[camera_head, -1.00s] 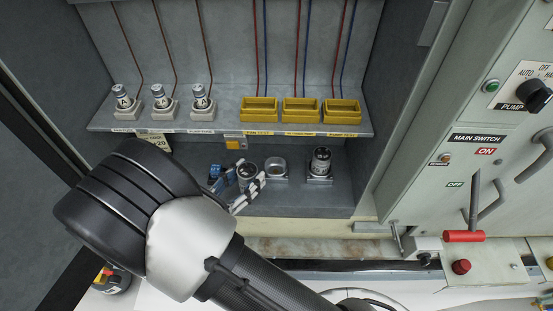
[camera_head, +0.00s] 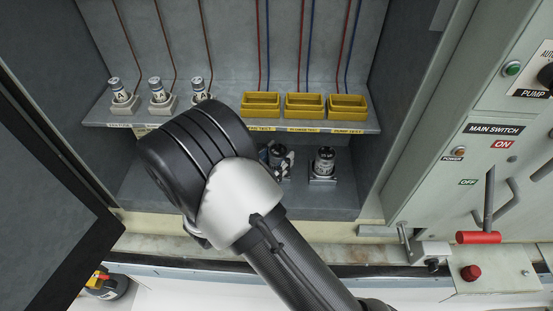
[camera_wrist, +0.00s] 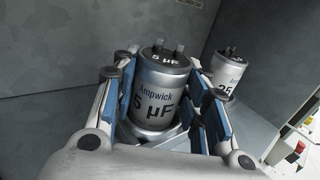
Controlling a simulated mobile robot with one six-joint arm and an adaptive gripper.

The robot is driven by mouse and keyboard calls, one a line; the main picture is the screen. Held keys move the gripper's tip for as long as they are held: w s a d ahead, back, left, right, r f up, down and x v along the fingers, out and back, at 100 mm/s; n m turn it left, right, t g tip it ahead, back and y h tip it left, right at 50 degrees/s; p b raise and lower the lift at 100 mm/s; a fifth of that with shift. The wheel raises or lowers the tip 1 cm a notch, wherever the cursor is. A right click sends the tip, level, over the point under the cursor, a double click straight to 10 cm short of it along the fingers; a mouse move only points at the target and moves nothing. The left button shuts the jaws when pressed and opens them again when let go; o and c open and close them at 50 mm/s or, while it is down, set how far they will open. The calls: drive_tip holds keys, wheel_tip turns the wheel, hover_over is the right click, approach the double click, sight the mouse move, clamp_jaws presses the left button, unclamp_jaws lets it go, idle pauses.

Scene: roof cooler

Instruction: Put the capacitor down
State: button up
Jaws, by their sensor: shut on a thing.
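The capacitor (camera_wrist: 158,95) is a silver can marked "Ampwick 5 µF", with two terminals on top. My gripper (camera_wrist: 155,100) is shut on it, with blue pads on both sides, and it stands about upright. A wider metal rim shows around its bottom; I cannot tell how deep it sits. In the head view the capacitor (camera_head: 278,154) is at the middle holder's place on the lower shelf, partly hidden by my fingers and arm. A second capacitor (camera_head: 325,160) stands in the holder to its right; it also shows in the wrist view (camera_wrist: 226,75), marked "25".
Above is a ledge (camera_head: 230,123) with yellow trays (camera_head: 305,105) and small white-based fuses (camera_head: 161,95). A control panel with a red-handled main switch (camera_head: 478,237) is at right. An open door (camera_head: 50,220) is at left. The shelf front right is clear.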

drive_tip(key=o, duration=1.3)
drive_tip(key=shift+w, duration=0.1)
drive_tip(key=p+v, duration=0.2)
drive_tip(key=v, duration=1)
drive_tip(key=s+d+r+m+g, duration=0.3)
drive_tip(key=d+r+m+g, duration=0.3)
drive_tip(key=d, duration=0.4)
drive_tip(key=s+d+r+m+g, duration=0.35)
drive_tip(key=d+m+g, duration=0.35)
drive_tip(key=d+m, duration=0.25)
drive_tip(key=shift+s+d+r+m+t+y, duration=0.5)
drive_tip(key=shift+s+r+m+y, duration=0.8)
drive_tip(key=shift+s+m+y, duration=0.65)
drive_tip(key=shift+s+d+r+m+t+y, duration=0.3)
drive_tip(key=shift+s+r+m+t+y, duration=0.4)
drive_tip(key=shift+s+r+m+y, duration=1.25)
drive_tip(key=shift+s+d+r+m+t+y, duration=0.4)
drive_tip(key=shift+s+r+m+t+y, duration=0.45)
drive_tip(key=shift+m+y, duration=1.25)
